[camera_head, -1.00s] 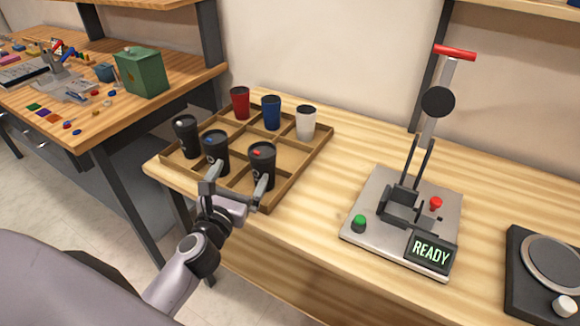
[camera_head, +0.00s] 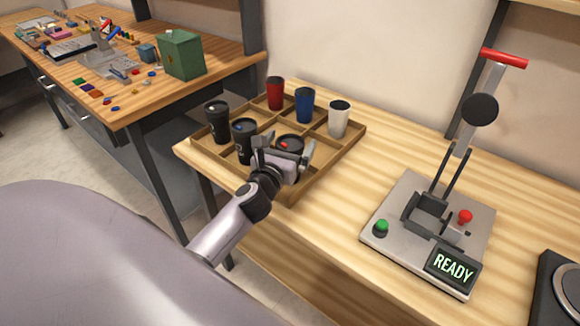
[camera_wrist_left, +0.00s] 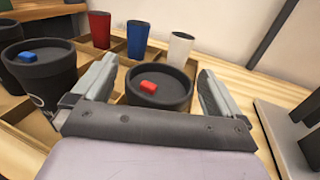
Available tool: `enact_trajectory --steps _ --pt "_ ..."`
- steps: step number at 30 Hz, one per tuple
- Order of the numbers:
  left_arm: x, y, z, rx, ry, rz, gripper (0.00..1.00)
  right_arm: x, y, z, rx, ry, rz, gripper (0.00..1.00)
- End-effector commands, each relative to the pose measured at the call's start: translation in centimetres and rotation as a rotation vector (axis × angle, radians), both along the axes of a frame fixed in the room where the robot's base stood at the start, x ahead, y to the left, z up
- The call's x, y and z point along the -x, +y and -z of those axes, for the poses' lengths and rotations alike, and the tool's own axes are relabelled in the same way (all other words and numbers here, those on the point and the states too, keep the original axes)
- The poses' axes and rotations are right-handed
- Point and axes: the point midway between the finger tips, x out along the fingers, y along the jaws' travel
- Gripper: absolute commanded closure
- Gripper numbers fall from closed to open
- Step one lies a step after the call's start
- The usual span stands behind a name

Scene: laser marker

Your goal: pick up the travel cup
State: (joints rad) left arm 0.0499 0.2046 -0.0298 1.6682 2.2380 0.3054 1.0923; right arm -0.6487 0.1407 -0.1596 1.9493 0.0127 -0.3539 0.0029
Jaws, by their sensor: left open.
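A black travel cup with a red tab on its lid (camera_head: 290,141) stands in the front right compartment of a wooden tray (camera_head: 345,152). It also shows in the left wrist view (camera_wrist_left: 160,92), upright between my open fingers, with its lower part hidden by the gripper. My left gripper (camera_head: 283,158) is open around or just in front of this cup; contact cannot be told. A black cup with a blue tab (camera_head: 243,142) and another black cup (camera_head: 216,122) stand to its left. My right gripper is not in view.
Red (camera_head: 275,94), blue (camera_head: 304,106) and white (camera_head: 339,119) cups stand in the tray's back row. A lever press (camera_head: 430,232) with a READY display is to the right. A green box (camera_head: 182,54) sits on the other bench.

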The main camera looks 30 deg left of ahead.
Motion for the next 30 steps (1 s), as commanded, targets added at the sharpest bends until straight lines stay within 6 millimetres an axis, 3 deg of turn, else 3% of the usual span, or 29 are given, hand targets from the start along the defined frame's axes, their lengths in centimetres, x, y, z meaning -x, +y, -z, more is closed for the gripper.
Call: enact_trajectory --steps 9,12,13,24,30 --pt "-0.4 0.1 0.0 0.000 0.000 0.001 0.00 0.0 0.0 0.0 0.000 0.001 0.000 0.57" --pt "-0.4 0.1 0.0 0.000 0.000 0.001 0.33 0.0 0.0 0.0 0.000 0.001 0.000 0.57" --pt "-0.4 0.1 0.0 0.000 0.000 0.001 0.34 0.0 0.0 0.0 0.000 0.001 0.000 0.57" --pt "-0.4 0.1 -0.2 0.000 -0.002 0.001 0.34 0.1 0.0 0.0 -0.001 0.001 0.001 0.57" --pt "-0.5 0.1 -1.8 -0.003 -0.003 0.001 0.34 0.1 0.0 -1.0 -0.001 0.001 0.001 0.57"
